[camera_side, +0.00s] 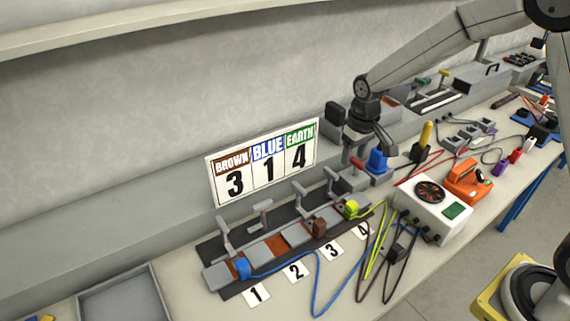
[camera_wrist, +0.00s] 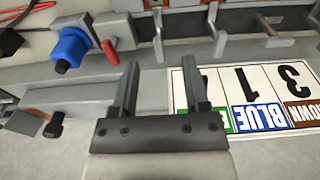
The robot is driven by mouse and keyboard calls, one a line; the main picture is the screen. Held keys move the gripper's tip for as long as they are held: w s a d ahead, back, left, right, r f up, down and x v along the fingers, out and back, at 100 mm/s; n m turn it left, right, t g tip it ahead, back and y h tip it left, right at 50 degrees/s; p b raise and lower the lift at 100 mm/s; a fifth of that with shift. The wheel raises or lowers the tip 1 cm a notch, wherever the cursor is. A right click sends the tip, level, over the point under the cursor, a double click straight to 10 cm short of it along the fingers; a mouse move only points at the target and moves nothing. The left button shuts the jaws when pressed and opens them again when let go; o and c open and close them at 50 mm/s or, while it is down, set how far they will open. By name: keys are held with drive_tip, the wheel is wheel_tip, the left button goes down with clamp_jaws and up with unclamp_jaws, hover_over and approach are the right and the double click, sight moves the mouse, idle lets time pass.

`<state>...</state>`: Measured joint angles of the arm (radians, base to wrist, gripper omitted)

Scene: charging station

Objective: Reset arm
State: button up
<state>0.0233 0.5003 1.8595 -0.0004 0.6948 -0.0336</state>
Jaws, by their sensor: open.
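My gripper (camera_side: 381,140) hangs from my arm above the back of the bench, right of the sign. In the wrist view its two fingers (camera_wrist: 170,88) are apart with nothing between them. The sign (camera_side: 264,164) reads BROWN 3, BLUE 1, EARTH 4; it shows upside down in the wrist view (camera_wrist: 250,97). A blue plug (camera_side: 243,268) sits at slot 1 of the terminal strip (camera_side: 298,235). A brown plug (camera_side: 319,228) sits at slot 3 and a yellow-green plug (camera_side: 352,209) at slot 4. Slot 2 shows no plug.
A blue round connector (camera_side: 377,160) and a red lever (camera_side: 357,163) stand below my gripper. A white box with a fan (camera_side: 432,205) and an orange device (camera_side: 467,182) stand to the right, with loose cables. A grey tray (camera_side: 124,297) is at lower left.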

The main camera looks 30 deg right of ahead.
drive_tip(key=s+a+t, duration=0.1)
drive_tip(key=s, duration=1.6)
drive_tip(key=shift+s+r+t, duration=0.2)
drive_tip(key=shift+r+t, duration=0.1)
drive_tip(key=shift+r, duration=0.1)
